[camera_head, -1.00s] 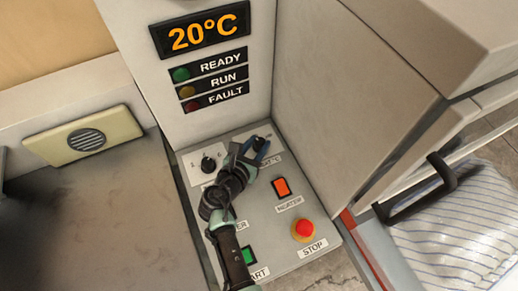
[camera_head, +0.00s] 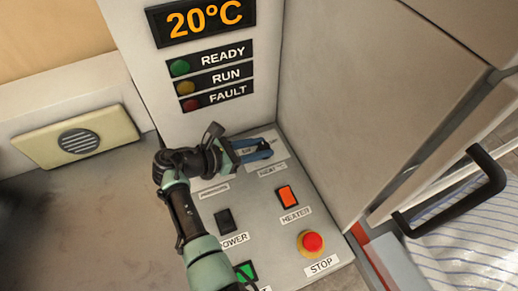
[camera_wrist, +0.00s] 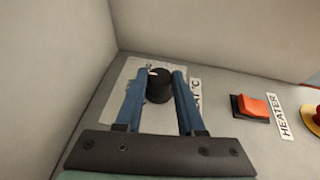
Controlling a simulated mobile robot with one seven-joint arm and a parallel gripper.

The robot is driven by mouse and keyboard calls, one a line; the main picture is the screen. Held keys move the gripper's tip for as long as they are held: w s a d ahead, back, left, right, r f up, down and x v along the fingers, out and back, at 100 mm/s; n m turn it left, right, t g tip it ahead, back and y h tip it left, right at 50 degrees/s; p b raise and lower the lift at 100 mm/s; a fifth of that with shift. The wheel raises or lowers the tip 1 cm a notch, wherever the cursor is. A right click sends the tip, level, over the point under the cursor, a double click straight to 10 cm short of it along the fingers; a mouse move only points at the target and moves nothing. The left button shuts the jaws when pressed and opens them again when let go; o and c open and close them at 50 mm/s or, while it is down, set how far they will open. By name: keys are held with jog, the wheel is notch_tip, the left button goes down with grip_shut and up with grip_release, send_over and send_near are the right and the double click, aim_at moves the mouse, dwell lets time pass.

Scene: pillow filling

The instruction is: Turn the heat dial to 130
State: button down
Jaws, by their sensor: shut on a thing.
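The heat dial is a black round knob (camera_wrist: 159,85) on a pale plate, with a partly covered label ending in °C. In the wrist view my gripper (camera_wrist: 162,76) has its two blue fingers on either side of the knob, shut on it. In the head view my gripper (camera_head: 268,148) lies over the dial's plate at the back right of the panel, and the fingers hide most of the knob. The display (camera_head: 204,18) above reads 20°C. The dial's set value cannot be read.
The panel (camera_head: 262,215) also carries a red heater switch (camera_head: 287,196), a dark power switch (camera_head: 225,220), a green button (camera_head: 246,272) and a red stop button (camera_head: 312,243). A tall wall stands right of the panel. A black handle (camera_head: 470,200) and striped fabric are at far right.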

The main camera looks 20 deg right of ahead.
dwell(0.3)
jog(key=c, duration=0.5)
grip_release()
jog(key=v, duration=1.3)
